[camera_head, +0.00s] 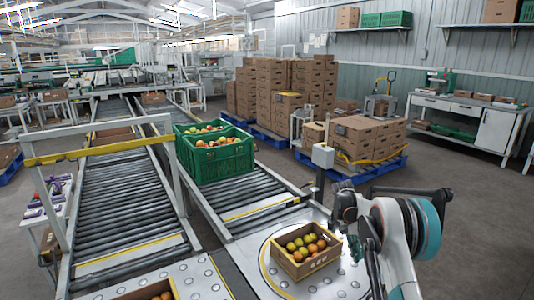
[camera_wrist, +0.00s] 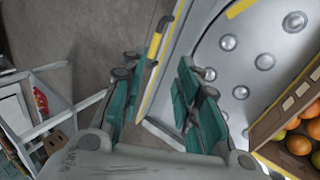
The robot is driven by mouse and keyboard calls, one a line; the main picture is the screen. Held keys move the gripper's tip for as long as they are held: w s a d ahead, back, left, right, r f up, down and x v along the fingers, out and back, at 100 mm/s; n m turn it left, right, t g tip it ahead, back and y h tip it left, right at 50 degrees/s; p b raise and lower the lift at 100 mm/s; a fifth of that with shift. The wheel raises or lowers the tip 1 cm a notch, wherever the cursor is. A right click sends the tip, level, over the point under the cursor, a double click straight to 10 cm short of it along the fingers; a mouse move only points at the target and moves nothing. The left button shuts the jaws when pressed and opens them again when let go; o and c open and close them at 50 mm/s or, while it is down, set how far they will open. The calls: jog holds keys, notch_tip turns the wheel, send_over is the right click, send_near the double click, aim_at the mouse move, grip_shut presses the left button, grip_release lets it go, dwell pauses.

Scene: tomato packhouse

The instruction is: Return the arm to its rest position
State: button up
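My arm (camera_head: 395,235) stands at the lower right of the head view, folded, with a large teal joint on its right. Its dark end part hangs just right of a small cardboard crate (camera_head: 309,266) of red, orange and green tomatoes. In the wrist view my gripper (camera_wrist: 158,72) has its two teal-padded fingers apart with nothing between them. Grey floor and the edge of the metal plate show beyond them. The crate's side (camera_wrist: 283,118) shows at the right edge of the wrist view, apart from the fingers.
The crate sits on a round studded metal plate (camera_head: 277,285). Green crates (camera_head: 222,164) of tomatoes stand on the roller conveyor (camera_head: 247,206) behind. A grey post-mounted box (camera_head: 322,156) rises near my arm. Stacked cartons (camera_head: 366,138) stand on a blue pallet. Floor at right is clear.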

jog(key=s+a+r+n+t, duration=0.2)
jog(key=s+a+r, duration=0.15)
jog(key=r, duration=0.45)
jog(key=s+a+r+n+t+y, duration=0.1)
jog(key=s+a+r+n+t, duration=0.1)
jog(key=s+r, duration=0.5)
jog(key=s+a+r+n+t, duration=0.1)
jog(key=s+a+r+t, duration=0.15)
jog(key=r, duration=0.75)
jog(key=s+a+r+n+t+y, duration=0.1)
jog(key=s+a+r+n+t, duration=0.25)
jog(key=s, duration=0.95)
jog(key=s+a+f+n+t, duration=0.1)
jog(key=s+a, duration=0.1)
jog(key=s, duration=0.4)
jog(key=s+a+f+n+y, duration=0.1)
jog(key=s+a+f, duration=0.1)
jog(key=s, duration=0.5)
jog(key=shift+a+f+t, duration=0.3)
jog(key=shift+a+t, duration=0.1)
jog(key=shift+a, duration=0.45)
